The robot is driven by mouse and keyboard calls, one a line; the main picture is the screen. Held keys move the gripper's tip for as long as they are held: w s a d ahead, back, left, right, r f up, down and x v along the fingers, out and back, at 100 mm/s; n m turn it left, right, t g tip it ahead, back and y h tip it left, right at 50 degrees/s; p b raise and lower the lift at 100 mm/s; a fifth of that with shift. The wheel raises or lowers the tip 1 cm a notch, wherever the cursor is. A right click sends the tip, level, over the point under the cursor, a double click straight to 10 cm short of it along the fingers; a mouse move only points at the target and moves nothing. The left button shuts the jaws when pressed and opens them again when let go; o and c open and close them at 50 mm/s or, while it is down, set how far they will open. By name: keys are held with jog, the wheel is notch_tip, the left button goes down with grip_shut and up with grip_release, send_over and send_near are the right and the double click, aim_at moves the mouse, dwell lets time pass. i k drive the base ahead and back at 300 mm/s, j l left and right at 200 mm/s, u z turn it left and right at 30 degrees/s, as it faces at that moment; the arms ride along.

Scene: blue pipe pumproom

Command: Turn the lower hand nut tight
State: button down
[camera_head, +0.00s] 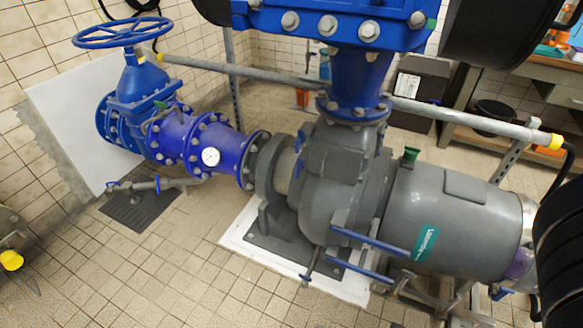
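The grey pump (340,180) stands in the middle of the head view. Two long blue bar-shaped handles stick out low on its front, an upper one (370,241) and a lower one (345,264). The lower bar lies just above the white base edge in the picture. I cannot tell for sure which part is the lower hand nut, or how tight anything is. A thin stem with a small crosspiece (309,266) shows at the left of the bars. My gripper is not in view.
A blue handwheel (122,33) and blue valve (140,90) stand at left. A grey rail (470,119) crosses behind the pump. A black ribbed shape (562,240) fills the right edge. Tiled floor (160,270) is open at front left. A bench (540,75) stands at back right.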

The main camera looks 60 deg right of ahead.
aim_at(300, 165)
jog(key=i+j+z, duration=0.3)
jog(key=i, duration=0.15)
jog(key=i+j+z, duration=0.3)
jog(key=i+j, duration=0.15)
